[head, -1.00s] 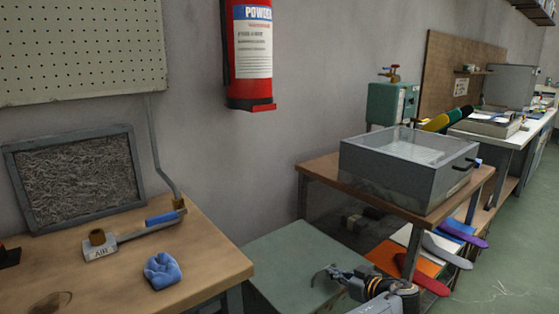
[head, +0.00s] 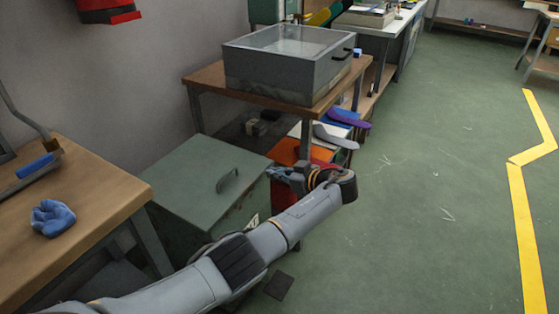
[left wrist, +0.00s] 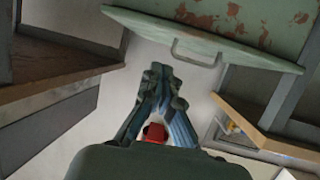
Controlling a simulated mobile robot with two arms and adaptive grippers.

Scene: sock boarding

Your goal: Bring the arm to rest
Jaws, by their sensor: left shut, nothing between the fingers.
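My left arm reaches in from the lower left in the head view. Its gripper (head: 281,174) is shut and empty, in front of the lower shelf and just right of the green metal box. In the left wrist view the gripper (left wrist: 160,75) shows with its fingers together and nothing between them. My right gripper is not in view.
The green box (head: 185,175) with a lid handle stands between the wooden bench (head: 95,185) and the table (head: 205,75) bearing a grey glass-topped case (head: 285,85). A blue glove (head: 53,217) lies on the bench. Green floor (head: 430,200) is open at right.

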